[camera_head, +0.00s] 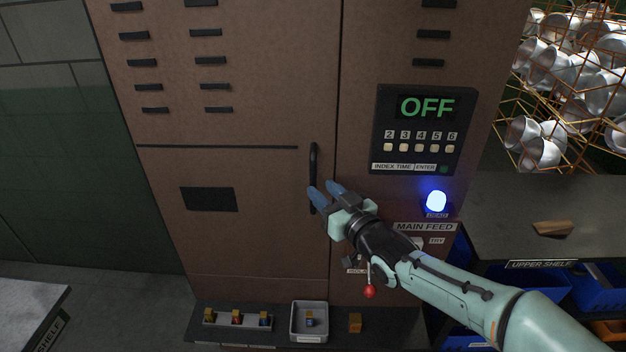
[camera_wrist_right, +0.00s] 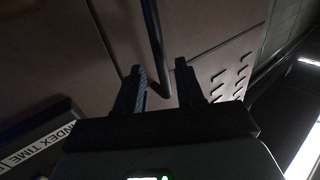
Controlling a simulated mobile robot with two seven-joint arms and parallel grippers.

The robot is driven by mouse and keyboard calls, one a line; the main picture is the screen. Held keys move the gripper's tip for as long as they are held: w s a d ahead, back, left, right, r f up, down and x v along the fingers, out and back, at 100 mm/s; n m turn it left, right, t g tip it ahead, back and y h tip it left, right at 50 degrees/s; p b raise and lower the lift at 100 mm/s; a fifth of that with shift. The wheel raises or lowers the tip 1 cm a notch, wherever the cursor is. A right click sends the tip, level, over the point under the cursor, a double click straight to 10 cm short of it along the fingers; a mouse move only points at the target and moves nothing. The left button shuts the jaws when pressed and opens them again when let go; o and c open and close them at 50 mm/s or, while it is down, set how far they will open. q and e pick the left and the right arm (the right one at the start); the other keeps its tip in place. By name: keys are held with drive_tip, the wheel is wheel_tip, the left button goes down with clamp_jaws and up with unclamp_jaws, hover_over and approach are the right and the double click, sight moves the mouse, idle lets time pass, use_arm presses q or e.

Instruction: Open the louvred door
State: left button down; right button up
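The louvred door (camera_head: 270,90) is the brown left panel of a tall cabinet, with rows of dark slots. It looks closed, flush with the panel to its right at a thin seam. Its dark vertical bar handle (camera_head: 314,160) is near the right edge. My right gripper (camera_head: 322,188) is at the handle's lower end, its blue fingers pointing at the door. In the right wrist view the fingers are apart, with the lower handle bar (camera_wrist_right: 155,40) between them and visible gaps beside it. Contact with the handle cannot be told. My left gripper is not in view.
A control panel (camera_head: 415,130) reading OFF and a glowing blue lamp (camera_head: 436,201) are on the right panel. A red-tipped lever (camera_head: 369,291) is below my right wrist. A ledge with a small tray (camera_head: 309,336) runs along the cabinet's bottom. A grey bench (camera_head: 500,220) stands right.

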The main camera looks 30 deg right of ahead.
sight(315, 184)
drive_tip(key=w, duration=0.5)
drive_tip(key=shift+a+p, duration=0.15)
drive_tip(key=shift+p, duration=0.2)
clamp_jaws()
drive_tip(key=shift+s, duration=0.15)
